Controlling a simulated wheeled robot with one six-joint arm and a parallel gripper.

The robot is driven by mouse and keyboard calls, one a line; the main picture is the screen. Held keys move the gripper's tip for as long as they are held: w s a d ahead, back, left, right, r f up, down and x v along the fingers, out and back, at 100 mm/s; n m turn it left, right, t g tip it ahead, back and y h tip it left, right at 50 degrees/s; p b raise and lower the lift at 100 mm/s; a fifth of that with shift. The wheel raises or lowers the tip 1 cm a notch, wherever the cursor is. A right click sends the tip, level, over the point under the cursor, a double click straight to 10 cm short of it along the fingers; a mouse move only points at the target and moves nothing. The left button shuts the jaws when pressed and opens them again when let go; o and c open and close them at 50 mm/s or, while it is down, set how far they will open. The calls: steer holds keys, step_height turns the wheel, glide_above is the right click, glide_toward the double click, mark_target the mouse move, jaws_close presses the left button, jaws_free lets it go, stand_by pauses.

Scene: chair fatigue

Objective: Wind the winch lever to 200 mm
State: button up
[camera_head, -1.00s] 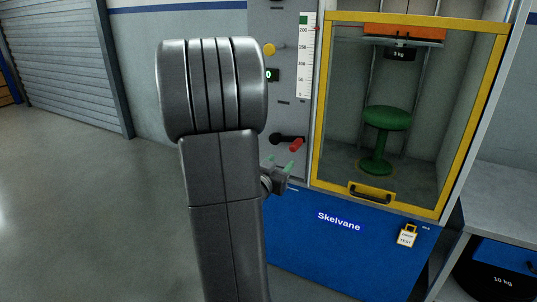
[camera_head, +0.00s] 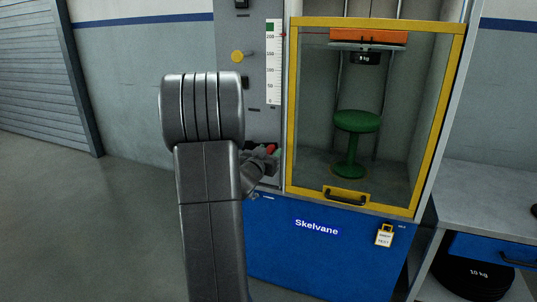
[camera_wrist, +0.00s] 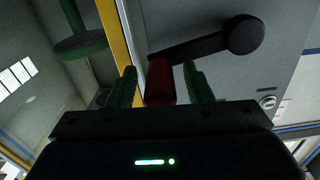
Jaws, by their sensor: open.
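The winch lever is a black crank arm (camera_wrist: 200,46) with a red handle (camera_wrist: 159,82) on the grey machine panel. In the wrist view, my gripper (camera_wrist: 158,88) is open, with one green finger on each side of the red handle. A gap shows between the handle and the right finger. In the head view, my gripper (camera_head: 262,158) is at the panel by the red handle (camera_head: 269,149), and my arm hides part of the lever. The white height scale (camera_head: 273,62) has marks up to 200, with a red pointer line (camera_head: 296,33) near its top.
A yellow-framed guard door (camera_head: 291,110) closes the bay. Inside are a green stool (camera_head: 357,122), a black 5 kg weight (camera_head: 365,58) and an orange carriage (camera_head: 368,37). A yellow knob (camera_head: 238,56) sits on the panel. A grey bench (camera_head: 480,190) stands at right.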

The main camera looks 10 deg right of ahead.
steer(key=shift+w, duration=0.1)
jaws_close()
steer(key=r+n+p, duration=0.1)
steer(key=r+p, duration=0.1)
steer(key=p, duration=0.1)
steer(key=shift+w+a+n+p, duration=0.1)
steer(key=shift+a+n+p, duration=0.05)
steer(key=shift+n+p, duration=0.2)
steer(key=p, duration=0.1)
steer(key=r+n+p, duration=0.1)
steer(key=p, duration=0.1)
steer(key=shift+w+a+r+n, duration=0.1)
steer(key=shift+w+a+n, duration=0.05)
steer(key=shift+a+n, duration=0.1)
steer(key=shift+w+a+r+n+p, duration=0.2)
steer(key=shift+a+r+n+p, duration=0.1)
steer(key=shift+n+p, duration=0.7)
jaws_free()
